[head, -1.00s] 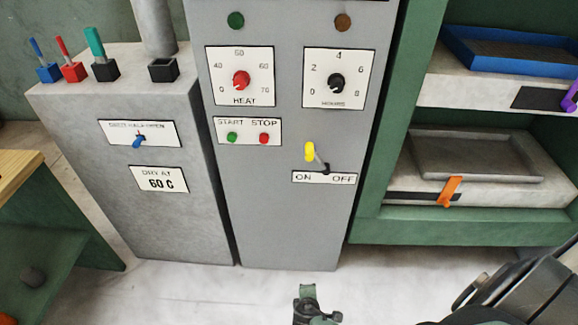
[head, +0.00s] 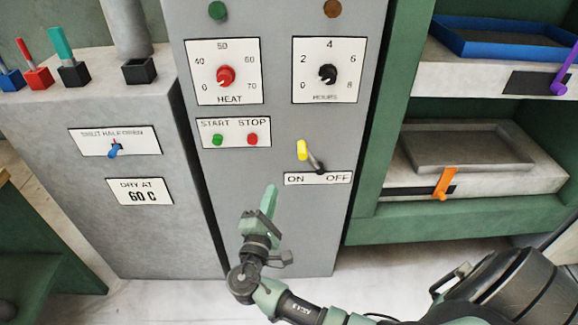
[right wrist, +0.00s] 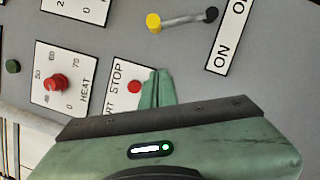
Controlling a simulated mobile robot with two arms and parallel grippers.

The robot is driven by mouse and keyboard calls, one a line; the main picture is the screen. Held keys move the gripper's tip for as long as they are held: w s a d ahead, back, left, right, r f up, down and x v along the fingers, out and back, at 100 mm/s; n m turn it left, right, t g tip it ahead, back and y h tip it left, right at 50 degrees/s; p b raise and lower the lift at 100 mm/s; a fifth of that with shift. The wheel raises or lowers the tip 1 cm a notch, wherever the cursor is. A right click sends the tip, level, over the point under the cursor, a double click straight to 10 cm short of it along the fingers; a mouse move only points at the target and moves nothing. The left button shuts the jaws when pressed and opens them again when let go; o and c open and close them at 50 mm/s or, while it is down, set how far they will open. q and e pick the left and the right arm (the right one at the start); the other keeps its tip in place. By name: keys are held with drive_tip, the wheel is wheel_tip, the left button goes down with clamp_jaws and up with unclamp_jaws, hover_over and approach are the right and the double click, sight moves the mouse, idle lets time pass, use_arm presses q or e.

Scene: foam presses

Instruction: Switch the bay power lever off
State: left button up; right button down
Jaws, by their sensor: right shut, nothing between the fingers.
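The bay power lever (head: 303,151) has a yellow knob on a grey arm with a dark pivot. It sits on the grey cabinet panel above the ON/OFF label (head: 318,178) and leans left, toward ON. In the right wrist view the lever's yellow knob (right wrist: 153,23) is just beyond the fingertips and apart from them. My right gripper (head: 270,192) is shut and empty, below and left of the lever in the head view; its fingers (right wrist: 158,76) also show in the right wrist view. My left gripper is not in view.
The START/STOP buttons (head: 234,133) are left of the lever. The red heat dial (head: 226,76) and black hours dial (head: 328,73) are above. At right, a shelf holds a blue tray (head: 500,50) and a grey tray (head: 415,160). An orange handle (head: 444,184) sticks out there.

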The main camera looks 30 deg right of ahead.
drive_tip(key=w+d+r+p, duration=0.2)
drive_tip(key=w+d+p, duration=0.2)
drive_tip(key=d, duration=0.6)
drive_tip(key=shift+w+r, duration=0.4)
drive_tip(key=shift+w, duration=0.2)
drive_tip(key=s+d+r+m+g+y, duration=0.1)
drive_tip(key=s+d+m, duration=0.2)
drive_tip(key=d+m, duration=0.2)
drive_tip(key=s+d+r+m+y+b, duration=0.1)
drive_tip(key=s+d+r+m, duration=0.1)
drive_tip(key=d+m, duration=0.3)
drive_tip(key=shift+s+d+m+g, duration=0.4)
drive_tip(key=shift+s+m, duration=0.4)
drive_tip(key=shift+m, duration=0.2)
